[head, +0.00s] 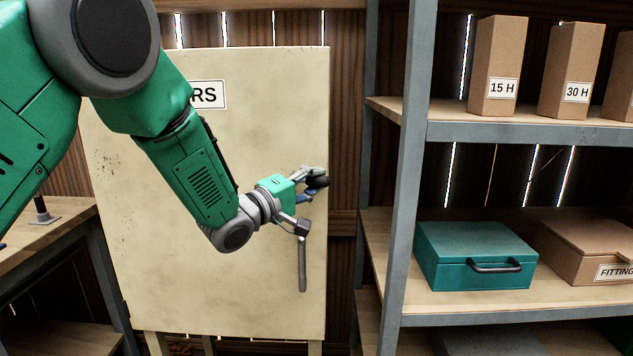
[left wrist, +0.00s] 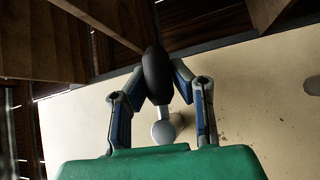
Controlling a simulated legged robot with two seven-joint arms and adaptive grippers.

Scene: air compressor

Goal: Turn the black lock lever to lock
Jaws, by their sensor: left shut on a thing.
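The black lock lever (head: 318,182) sits near the right edge of the cream cabinet door (head: 280,110). In the left wrist view the lever (left wrist: 156,75) is a dark rounded shape between the two fingers, with a pale grey round post (left wrist: 163,132) below it. My left gripper (head: 312,185) is shut on the lever, with a finger on each side. The fingers hide part of the lever, so its exact angle is hard to tell. My right gripper is out of view.
A grey handle (head: 302,265) hangs down on the door just below my left gripper. A metal shelf post (head: 399,150) stands to the right. The shelves hold a teal case (head: 465,250) and cardboard boxes (head: 497,65). A wooden bench (head: 50,235) is at left.

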